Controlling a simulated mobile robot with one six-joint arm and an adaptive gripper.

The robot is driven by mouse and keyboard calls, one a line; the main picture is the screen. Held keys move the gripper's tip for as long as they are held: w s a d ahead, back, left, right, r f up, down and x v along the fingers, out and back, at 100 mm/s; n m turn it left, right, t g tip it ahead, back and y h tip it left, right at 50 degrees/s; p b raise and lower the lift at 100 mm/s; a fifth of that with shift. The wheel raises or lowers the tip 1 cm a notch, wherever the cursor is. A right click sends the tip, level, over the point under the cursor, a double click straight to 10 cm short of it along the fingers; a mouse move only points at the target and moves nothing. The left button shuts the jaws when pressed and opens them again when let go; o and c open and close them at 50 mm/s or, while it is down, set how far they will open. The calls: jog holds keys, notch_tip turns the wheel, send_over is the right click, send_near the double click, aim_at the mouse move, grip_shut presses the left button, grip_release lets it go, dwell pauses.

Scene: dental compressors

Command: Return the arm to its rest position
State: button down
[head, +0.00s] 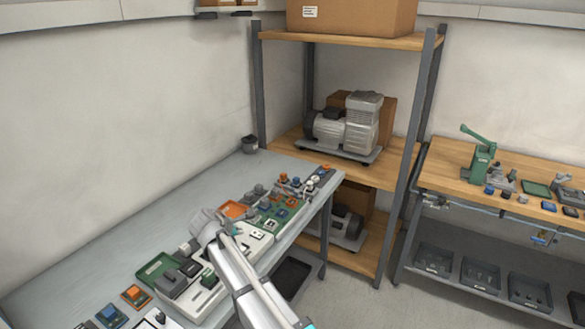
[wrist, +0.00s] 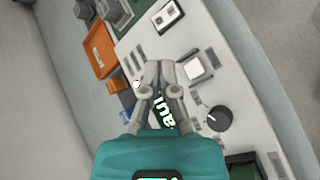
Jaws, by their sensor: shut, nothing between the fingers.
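My gripper (wrist: 161,70) shows in the wrist view, its grey fingers together with nothing held between them. It is over a pale control panel (wrist: 140,42) with a white square button (wrist: 198,68) and a black knob (wrist: 218,118). I cannot tell the height of the fingertips above the panel. In the head view my arm (head: 240,275) reaches from the bottom edge up over the grey workbench (head: 100,245). The fingers cannot be made out there.
An orange tray (wrist: 98,55) lies beside the panel. Small parts and a green tray (head: 157,267) crowd the bench around my arm. A shelf rack (head: 385,175) with a compressor (head: 345,128) stands behind. A wooden bench with a green press (head: 481,158) is at right.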

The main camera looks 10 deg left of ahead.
jog(key=s+d+f+m+g, duration=0.25)
jog(key=d+m, duration=0.35)
jog(key=d, duration=0.7)
jog(key=s+d+f+m+g, duration=0.1)
jog(key=d+m+g, duration=0.35)
jog(key=d, duration=0.95)
jog(key=s+d+f+m+g+y, duration=0.1)
jog(key=s+d+m, duration=0.5)
jog(key=d, duration=0.3)
jog(key=s+d+f+m+y, duration=0.1)
jog(key=s+d+m, duration=0.6)
jog(key=d, duration=0.2)
jog(key=shift+g+y, duration=0.3)
jog(key=shift+g, duration=0.1)
jog(key=shift+a, duration=0.15)
